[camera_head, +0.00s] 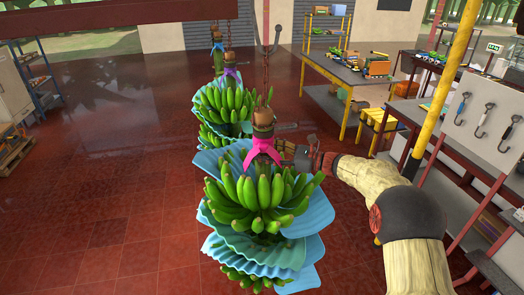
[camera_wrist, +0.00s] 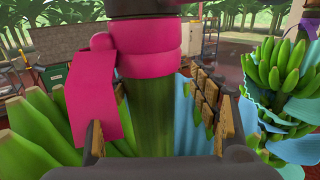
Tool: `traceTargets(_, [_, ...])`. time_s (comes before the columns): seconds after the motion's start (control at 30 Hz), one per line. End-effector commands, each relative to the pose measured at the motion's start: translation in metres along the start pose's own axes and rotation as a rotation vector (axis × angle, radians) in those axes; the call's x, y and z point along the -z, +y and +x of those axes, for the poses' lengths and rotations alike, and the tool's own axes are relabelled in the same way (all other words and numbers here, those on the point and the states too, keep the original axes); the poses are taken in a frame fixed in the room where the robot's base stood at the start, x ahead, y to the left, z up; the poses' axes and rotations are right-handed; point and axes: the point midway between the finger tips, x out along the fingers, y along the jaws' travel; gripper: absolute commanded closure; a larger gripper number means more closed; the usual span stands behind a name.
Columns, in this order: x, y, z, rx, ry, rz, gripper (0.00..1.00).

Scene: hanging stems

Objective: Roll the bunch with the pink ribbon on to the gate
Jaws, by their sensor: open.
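The bunch with the pink ribbon (camera_head: 264,198) hangs nearest in the head view, its green bananas set among blue sheets. The pink ribbon (camera_head: 263,148) is tied round its stem at the top; it also fills the upper middle of the wrist view (camera_wrist: 150,62). My gripper (camera_head: 288,150) is at the stem's right side, just below the ribbon knot. In the wrist view its open fingers (camera_wrist: 155,125) stand either side of the green stem (camera_wrist: 146,118), with gaps visible. I cannot make out which part is the gate.
Another bunch (camera_head: 227,105) with a purple ribbon hangs close behind, and a further stem (camera_head: 216,45) beyond it. A yellow-legged table (camera_head: 345,75) and a tool board (camera_head: 485,115) stand right. A yellow post (camera_head: 448,75) rises near my arm.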

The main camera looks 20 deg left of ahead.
Motion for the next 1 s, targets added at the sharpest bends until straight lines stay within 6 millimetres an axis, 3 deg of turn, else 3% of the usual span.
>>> traceTargets(0.3, [0.000, -0.001, -0.064, 0.004, 0.001, 0.001, 0.39])
traceTargets(0.5, [0.001, -0.001, -0.096, 0.004, 0.001, 0.001, 0.39])
traceTargets(0.7, [0.001, -0.001, -0.109, 0.002, 0.001, 0.001, 0.39])
traceTargets(1.0, [0.001, -0.001, -0.110, 0.001, 0.001, 0.001, 0.39])
